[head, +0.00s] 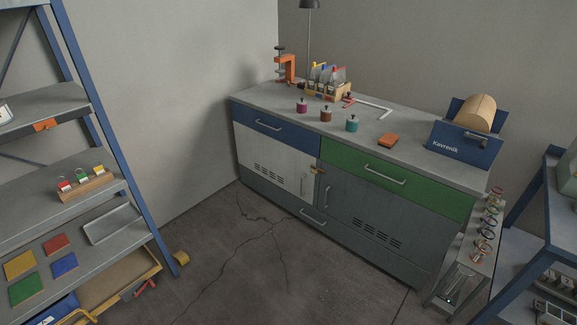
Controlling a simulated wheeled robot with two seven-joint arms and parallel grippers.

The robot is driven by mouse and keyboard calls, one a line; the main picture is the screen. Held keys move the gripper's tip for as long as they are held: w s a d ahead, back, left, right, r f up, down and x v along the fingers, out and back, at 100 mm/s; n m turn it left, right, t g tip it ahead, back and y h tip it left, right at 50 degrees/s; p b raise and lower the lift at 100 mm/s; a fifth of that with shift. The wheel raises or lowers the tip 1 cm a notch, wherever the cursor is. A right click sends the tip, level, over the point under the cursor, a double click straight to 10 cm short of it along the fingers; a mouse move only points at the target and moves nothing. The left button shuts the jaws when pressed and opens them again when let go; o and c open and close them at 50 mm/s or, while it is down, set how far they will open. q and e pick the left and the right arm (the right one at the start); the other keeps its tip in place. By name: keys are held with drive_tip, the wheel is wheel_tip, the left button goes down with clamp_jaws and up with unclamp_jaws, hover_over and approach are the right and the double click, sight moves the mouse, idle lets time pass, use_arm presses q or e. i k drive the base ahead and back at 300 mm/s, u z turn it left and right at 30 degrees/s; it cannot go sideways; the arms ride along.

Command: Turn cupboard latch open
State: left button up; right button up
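The concrete bench cabinet (336,163) stands against the corner in the head view, some way off. Below its drawers are a white cupboard door (270,162) on the left and a dark grey cupboard door (375,205) on the right. A small brass-orange latch (317,169) sits at the top where the two doors meet. It is too small for me to tell its turn. Both doors look shut. Neither of my grippers shows in the view.
A blue-framed shelf rack (113,140) stands at the left. A narrow stand with rings (487,235) and another blue-framed shelf (520,195) stand at the right. The cracked floor (275,270) before the cabinet is clear. A blue machine (462,143) sits on the bench top.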

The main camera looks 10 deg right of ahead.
sight(316, 168)
drive_tip(key=z, duration=0.15)
drive_tip(key=i, duration=0.85)
drive_tip(key=z, duration=1)
drive_tip(key=i, duration=0.45)
drive_tip(key=z, duration=0.45)
